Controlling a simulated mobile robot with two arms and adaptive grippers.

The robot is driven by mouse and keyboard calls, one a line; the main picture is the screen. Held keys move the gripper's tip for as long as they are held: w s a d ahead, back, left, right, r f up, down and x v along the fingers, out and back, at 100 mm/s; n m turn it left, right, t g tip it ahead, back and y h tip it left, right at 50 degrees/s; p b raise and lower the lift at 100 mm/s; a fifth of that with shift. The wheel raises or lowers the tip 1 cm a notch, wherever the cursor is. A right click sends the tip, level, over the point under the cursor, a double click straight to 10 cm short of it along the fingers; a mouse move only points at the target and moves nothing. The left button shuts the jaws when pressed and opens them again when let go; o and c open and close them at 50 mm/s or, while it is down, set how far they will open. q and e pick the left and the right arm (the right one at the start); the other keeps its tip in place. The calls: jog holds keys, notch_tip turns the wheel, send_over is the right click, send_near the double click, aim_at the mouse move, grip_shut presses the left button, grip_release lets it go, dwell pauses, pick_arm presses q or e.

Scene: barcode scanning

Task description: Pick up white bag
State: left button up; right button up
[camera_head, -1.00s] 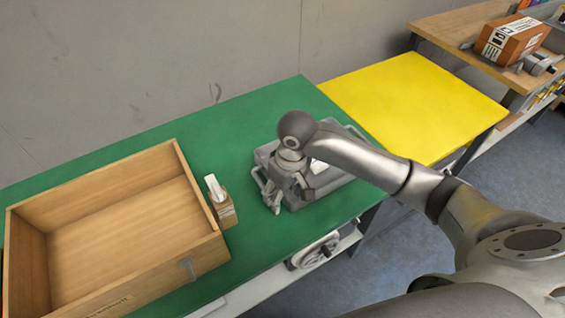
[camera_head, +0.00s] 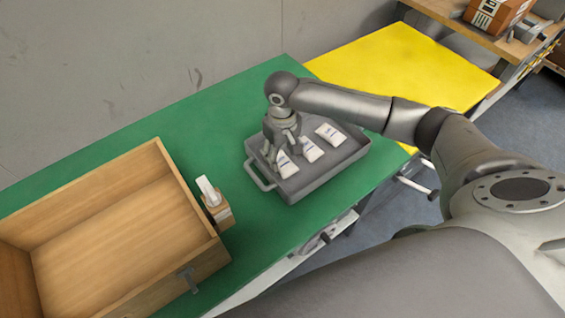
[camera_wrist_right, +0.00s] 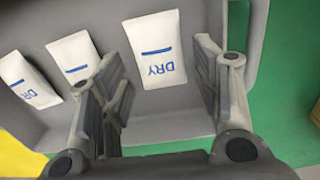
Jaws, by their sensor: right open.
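A grey tray (camera_head: 320,182) holds several white bags marked "DRY" in blue. In the head view one white bag (camera_head: 286,167) is at the tray's left, a second (camera_head: 309,149) is in the middle and a third (camera_head: 331,134) is to the right. My right gripper (camera_head: 281,154) is open and points down over the tray's left part. In the right wrist view the nearest white bag (camera_wrist_right: 155,48) appears between my right gripper's spread fingers (camera_wrist_right: 160,70); I see no contact. Two other bags (camera_wrist_right: 74,55) (camera_wrist_right: 27,80) lie to the left there. My left gripper is not in view.
The tray stands on a green table (camera_head: 230,115). A wooden box (camera_head: 190,215) and a scanner in its holder (camera_head: 215,205) are to the left. A yellow table (camera_head: 400,70) adjoins at the right, with a cardboard box (camera_head: 495,14) behind.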

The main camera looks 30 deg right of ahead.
aim_at(283, 161)
notch_tip(283, 161, down, 4)
jog(key=shift+r, duration=0.25)
jog(key=c, duration=0.8)
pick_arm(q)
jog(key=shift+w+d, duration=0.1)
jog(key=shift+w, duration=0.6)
pick_arm(e)
jog(key=shift+r, duration=0.2)
